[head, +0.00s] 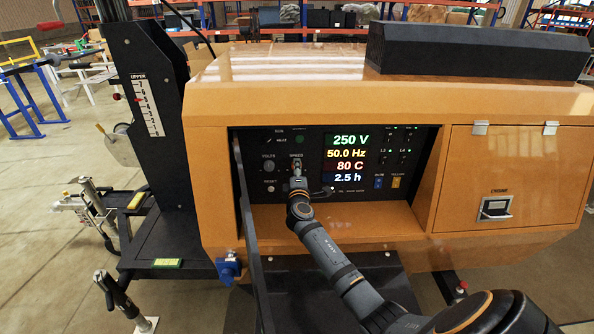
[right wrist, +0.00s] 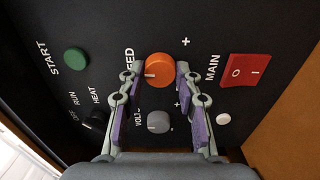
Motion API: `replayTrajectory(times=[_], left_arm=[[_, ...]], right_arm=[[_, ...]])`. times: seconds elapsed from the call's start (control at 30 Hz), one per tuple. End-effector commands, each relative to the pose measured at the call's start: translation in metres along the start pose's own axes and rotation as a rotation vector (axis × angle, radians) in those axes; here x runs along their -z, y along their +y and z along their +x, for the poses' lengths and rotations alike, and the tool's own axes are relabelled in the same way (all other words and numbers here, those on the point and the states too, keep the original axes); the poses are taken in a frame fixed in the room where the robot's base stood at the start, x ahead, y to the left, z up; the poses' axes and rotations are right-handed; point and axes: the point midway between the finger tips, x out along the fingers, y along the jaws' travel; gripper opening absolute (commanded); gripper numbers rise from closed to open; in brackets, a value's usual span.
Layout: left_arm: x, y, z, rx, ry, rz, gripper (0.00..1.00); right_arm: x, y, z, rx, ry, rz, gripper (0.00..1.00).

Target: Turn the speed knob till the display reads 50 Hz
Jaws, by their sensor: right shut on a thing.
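The display (head: 347,153) on the black control panel reads 250 V, 50.0 Hz, 80 C and 2.5 h. The orange speed knob (right wrist: 160,68) shows in the right wrist view, with a pale pointer mark on its left side. My right gripper (head: 298,172) reaches into the panel recess and is shut on the speed knob, one finger on either side of it. In the head view the gripper mostly hides the knob. My left gripper is not in view.
Beside the speed knob are a grey volts knob (right wrist: 158,122), a green start button (right wrist: 76,60) and a red main switch (right wrist: 244,70). The open panel door (head: 248,220) stands left of my right arm. The orange housing (head: 320,222) surrounds the recess.

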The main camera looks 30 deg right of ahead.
Motion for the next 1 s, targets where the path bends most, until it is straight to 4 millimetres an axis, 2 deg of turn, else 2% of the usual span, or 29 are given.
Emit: replayTrajectory(times=[0.3,0.33,0.47,0.83,1.0], left_arm=[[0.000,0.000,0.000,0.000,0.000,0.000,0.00],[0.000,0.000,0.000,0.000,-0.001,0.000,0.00],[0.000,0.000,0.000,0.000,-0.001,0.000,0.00],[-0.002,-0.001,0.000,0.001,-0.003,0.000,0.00],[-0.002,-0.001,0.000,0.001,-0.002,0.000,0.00]], right_arm=[[0.000,0.000,0.000,0.000,-0.001,-0.001,0.02],[0.000,0.000,0.000,0.000,-0.001,0.000,0.38],[0.000,0.000,0.000,0.000,-0.001,0.000,0.55],[0.000,0.000,-0.005,0.000,0.001,0.001,0.57],[0.000,-0.002,-0.037,0.003,0.002,0.003,0.57]])
